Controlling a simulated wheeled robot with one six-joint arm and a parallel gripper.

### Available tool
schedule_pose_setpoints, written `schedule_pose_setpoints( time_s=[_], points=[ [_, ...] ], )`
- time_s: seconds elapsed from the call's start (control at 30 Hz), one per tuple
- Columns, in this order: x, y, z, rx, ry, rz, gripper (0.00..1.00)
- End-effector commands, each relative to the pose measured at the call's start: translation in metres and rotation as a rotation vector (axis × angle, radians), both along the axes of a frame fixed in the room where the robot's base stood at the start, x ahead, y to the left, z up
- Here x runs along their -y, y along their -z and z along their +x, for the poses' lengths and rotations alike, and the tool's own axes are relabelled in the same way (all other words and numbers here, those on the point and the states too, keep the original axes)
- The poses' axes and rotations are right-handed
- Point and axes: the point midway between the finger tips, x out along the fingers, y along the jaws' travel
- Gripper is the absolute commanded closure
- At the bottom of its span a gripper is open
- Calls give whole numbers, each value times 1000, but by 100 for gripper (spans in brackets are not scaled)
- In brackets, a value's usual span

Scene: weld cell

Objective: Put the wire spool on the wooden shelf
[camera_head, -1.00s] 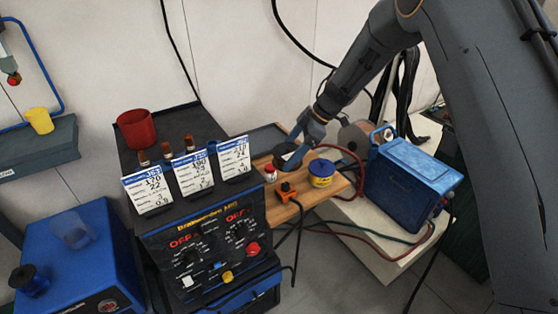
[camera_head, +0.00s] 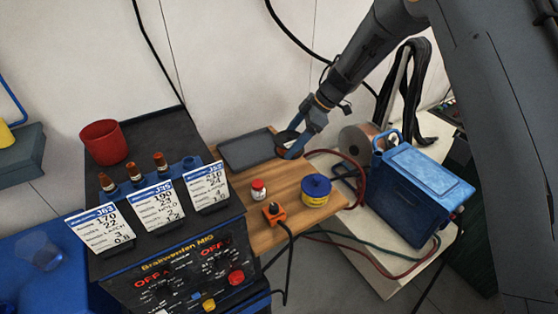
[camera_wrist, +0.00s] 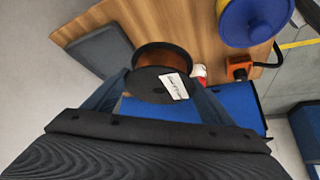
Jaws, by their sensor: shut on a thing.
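The wire spool (camera_wrist: 158,88) has black flanges, copper-coloured wire and a white label. My gripper (camera_head: 298,142) is shut on it, with a finger at either side in the wrist view (camera_wrist: 160,95). In the head view the spool (camera_head: 285,139) shows as a dark disc, partly hidden by my fingers. It is over the back part of the wooden shelf (camera_head: 262,236), beside the dark tray. I cannot tell whether it touches the wood. The shelf also shows behind the spool in the wrist view (camera_wrist: 190,30).
A dark flat tray (camera_head: 247,150) lies on the shelf. A red-capped jar (camera_head: 258,190), an orange clamp-like block (camera_head: 273,212) and a blue-lidded yellow tin (camera_head: 316,191) stand toward the front. A blue toolbox (camera_head: 410,190) and larger reel (camera_head: 357,138) are to the right.

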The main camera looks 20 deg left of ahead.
Motion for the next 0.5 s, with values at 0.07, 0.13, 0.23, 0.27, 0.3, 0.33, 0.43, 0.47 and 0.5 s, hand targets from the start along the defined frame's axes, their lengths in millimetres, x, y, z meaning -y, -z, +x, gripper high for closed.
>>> schedule_pose_setpoints(
  time_s=[0.07, 0.13, 0.23, 0.27, 0.3, 0.33, 0.43, 0.47, 0.5],
  points=[
    [1, 4, 1, -1, 4, 2, 82],
    [4, 13, 2, -2, 8, 1, 82],
    [10, 29, 6, -2, 16, 0, 82],
    [11, 33, 7, -1, 18, 1, 82],
    [12, 38, 8, -1, 21, 1, 82],
    [13, 42, 8, -2, 23, 1, 82],
    [13, 51, 9, 0, 23, 2, 82],
    [13, 53, 9, 0, 23, 2, 82],
    [13, 55, 9, 0, 22, 2, 82]
  ],
)
